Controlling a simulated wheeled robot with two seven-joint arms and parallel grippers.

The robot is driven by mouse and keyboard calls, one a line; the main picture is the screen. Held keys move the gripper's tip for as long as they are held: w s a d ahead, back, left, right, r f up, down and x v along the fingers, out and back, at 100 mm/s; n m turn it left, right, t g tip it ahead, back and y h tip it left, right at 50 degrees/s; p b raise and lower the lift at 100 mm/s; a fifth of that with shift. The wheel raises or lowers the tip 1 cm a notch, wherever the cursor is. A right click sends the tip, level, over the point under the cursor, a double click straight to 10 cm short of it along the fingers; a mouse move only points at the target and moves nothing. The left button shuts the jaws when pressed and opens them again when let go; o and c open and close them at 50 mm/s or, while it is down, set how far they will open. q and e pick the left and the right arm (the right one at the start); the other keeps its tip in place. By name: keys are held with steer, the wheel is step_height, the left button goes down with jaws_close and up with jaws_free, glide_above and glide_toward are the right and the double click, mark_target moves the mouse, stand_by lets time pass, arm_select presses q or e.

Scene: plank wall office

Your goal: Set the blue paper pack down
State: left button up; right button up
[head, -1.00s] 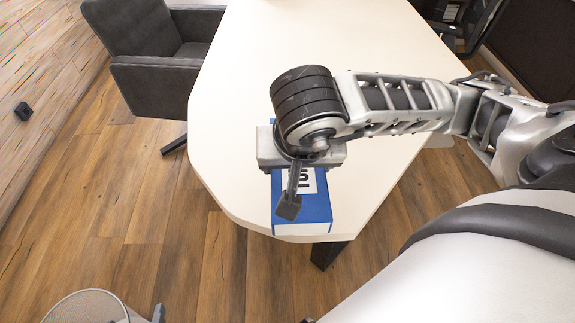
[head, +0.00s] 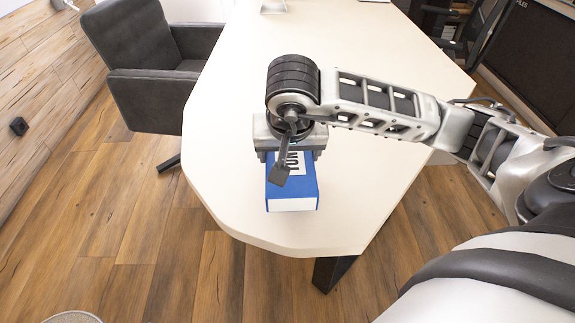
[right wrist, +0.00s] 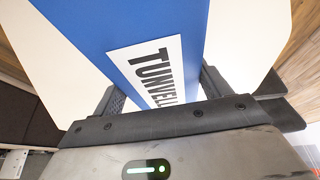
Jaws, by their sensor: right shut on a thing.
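The blue paper pack (head: 292,189) has a white label and a white end face. It is over the near end of the cream table (head: 330,218), within its edge. My right gripper (head: 290,155) is above the pack's far part, with its jaws shut on the pack. In the right wrist view the pack (right wrist: 110,25) runs between the two fingers (right wrist: 160,95), and its label shows printed letters. I cannot tell whether the pack's underside touches the table. My left gripper is not in view.
A dark grey chair (head: 160,75) stands at the table's left side. Another dark chair (head: 470,50) is at the far right, beside a dark panel (head: 525,65). The table's middle and far surface is mostly clear.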

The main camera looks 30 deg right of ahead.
mark_target(287, 164)
steer(key=shift+w+d+f, duration=0.15)
steer(key=shift+w+f, duration=0.3)
steer(key=shift+f, duration=0.05)
steer(key=x, duration=0.3)
steer(key=shift+s+f, duration=0.2)
steer(key=shift+f, duration=0.3)
steer(key=shift+f, duration=0.15)
steer(key=o, duration=1.3)
